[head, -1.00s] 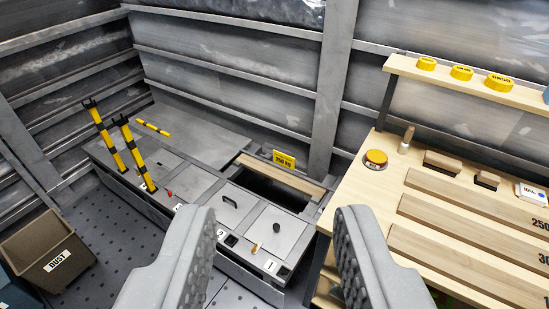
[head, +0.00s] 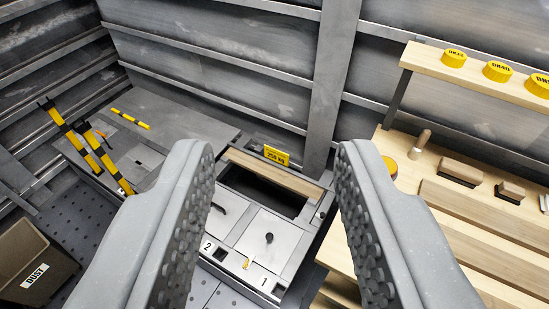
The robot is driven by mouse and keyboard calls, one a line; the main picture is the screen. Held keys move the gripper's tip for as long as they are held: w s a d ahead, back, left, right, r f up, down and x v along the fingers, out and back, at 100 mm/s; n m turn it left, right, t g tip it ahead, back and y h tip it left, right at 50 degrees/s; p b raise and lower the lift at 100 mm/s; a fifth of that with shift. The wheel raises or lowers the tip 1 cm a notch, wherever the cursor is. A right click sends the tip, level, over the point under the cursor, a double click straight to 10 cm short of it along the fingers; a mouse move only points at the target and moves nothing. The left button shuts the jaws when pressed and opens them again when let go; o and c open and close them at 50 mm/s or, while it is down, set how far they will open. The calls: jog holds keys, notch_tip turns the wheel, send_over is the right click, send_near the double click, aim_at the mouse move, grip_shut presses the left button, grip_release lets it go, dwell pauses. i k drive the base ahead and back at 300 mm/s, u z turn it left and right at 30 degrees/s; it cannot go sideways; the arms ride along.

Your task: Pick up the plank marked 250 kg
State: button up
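A pale wooden plank (head: 480,211) lies on the workbench at the right, the rearmost of several. Its right end is cut off by the frame edge. A number starting with 250 stood by its right end a second ago but is out of view now. A yellow sign that seems to read 250 KG (head: 276,155) stands behind a dark open bay in the floor lockers. Another wooden strip (head: 275,176) lies along the rear edge of that bay. My gripper (head: 272,152) is open and empty, its fingers wide apart. The right finger covers part of the workbench.
Grey lockers with lids marked 1 and 2 (head: 272,238) lie below. Black and yellow bars (head: 85,148) rise at the left beside a DUST bin (head: 35,265). A shelf (head: 470,75) with yellow caps and a wooden stamp-like knob (head: 420,143) are at the right.

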aim_at(519, 231)
jog(key=z, duration=1.85)
